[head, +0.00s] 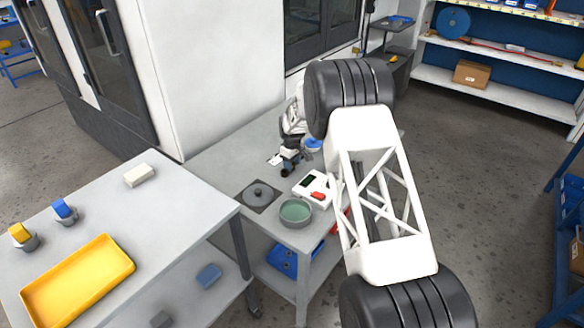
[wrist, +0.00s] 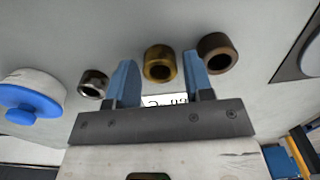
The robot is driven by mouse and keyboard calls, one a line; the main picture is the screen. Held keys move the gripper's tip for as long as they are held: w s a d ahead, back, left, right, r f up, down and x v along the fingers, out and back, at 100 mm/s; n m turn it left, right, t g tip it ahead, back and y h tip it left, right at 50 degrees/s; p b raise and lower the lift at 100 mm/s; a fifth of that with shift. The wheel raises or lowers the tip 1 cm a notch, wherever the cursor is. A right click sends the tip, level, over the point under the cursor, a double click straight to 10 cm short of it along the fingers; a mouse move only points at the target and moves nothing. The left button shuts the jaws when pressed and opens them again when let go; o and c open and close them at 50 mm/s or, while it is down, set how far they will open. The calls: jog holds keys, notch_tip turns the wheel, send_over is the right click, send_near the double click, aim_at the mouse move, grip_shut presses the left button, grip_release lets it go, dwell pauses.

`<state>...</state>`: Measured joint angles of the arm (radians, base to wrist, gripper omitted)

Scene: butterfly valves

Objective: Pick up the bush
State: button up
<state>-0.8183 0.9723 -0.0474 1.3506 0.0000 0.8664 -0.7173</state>
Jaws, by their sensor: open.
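Three ring-shaped metal bushes lie on the grey bench in the wrist view: a silver one (wrist: 93,83) at the left, a brass one (wrist: 159,64) in the middle and a brown bronze one (wrist: 216,54) at the right. I cannot tell which one the task means. My gripper (wrist: 160,80) is open, with its two blue-grey fingers apart. The brass bush shows between the fingertips; the other two are outside them. Nothing is held. In the head view my gripper (head: 289,160) is small, low over the bench, and the bushes there are not clear.
A white jar with a blue lid (wrist: 30,103) stands left in the wrist view. In the head view, a dark mat with a grey knobbed disc (head: 258,194), a green round dish (head: 296,212) and a white device (head: 314,187) are nearby. A yellow tray (head: 80,282) lies on the front table.

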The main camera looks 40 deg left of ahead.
jog(key=shift+f, duration=0.3)
dwell(0.4)
jog(key=c, duration=0.7)
jog(key=shift+r, duration=0.15)
jog(key=shift+r, duration=0.8)
notch_tip(320, 180, up, 2)
jog(key=s+d, duration=0.7)
jog(key=s+d+r, duration=0.1)
jog(key=s+d, duration=0.3)
jog(key=shift+d, duration=0.25)
